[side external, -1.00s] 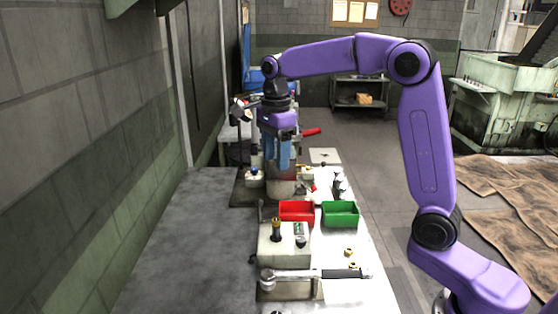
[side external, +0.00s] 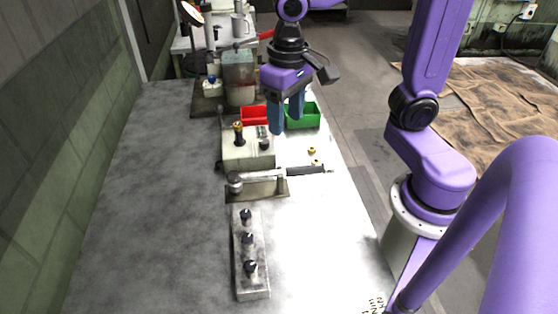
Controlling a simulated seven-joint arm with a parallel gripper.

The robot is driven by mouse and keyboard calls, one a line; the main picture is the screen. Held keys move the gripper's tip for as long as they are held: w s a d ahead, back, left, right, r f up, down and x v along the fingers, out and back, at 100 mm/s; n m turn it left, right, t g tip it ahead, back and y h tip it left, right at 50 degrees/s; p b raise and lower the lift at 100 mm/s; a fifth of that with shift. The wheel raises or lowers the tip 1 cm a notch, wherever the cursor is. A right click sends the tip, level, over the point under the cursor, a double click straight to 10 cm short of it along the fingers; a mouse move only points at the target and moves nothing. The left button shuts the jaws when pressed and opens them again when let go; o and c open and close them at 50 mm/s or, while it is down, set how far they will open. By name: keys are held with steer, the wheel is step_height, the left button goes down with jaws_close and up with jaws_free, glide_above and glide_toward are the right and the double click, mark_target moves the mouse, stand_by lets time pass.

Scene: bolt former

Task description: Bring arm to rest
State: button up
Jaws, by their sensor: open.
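My purple arm reaches over the bench from the right. My gripper (side external: 287,113) points down with its two blue fingers apart and nothing seen between them. It hangs in front of the red bin (side external: 254,114) and the green bin (side external: 306,115) in this view and hides part of both. I cannot tell its exact height above the bench.
On the grey bench (side external: 150,180) stand a control box (side external: 248,155), a wrench-like tool (side external: 290,173) on a plate and a long block with black knobs (side external: 250,255). Small brass-coloured parts (side external: 312,151) lie to the right. A machine (side external: 238,78) stands behind. The bench's left side is clear.

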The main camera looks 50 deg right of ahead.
steer(key=s+d+f+n, duration=0.2)
steer(key=s+n, duration=0.4)
steer(key=s+d+f+n, duration=0.2)
steer(key=s+n, duration=0.4)
steer(key=s, duration=0.1)
steer(key=shift+s+f+n, duration=0.15)
steer(key=shift+f+n, duration=0.1)
steer(key=shift+n, duration=0.15)
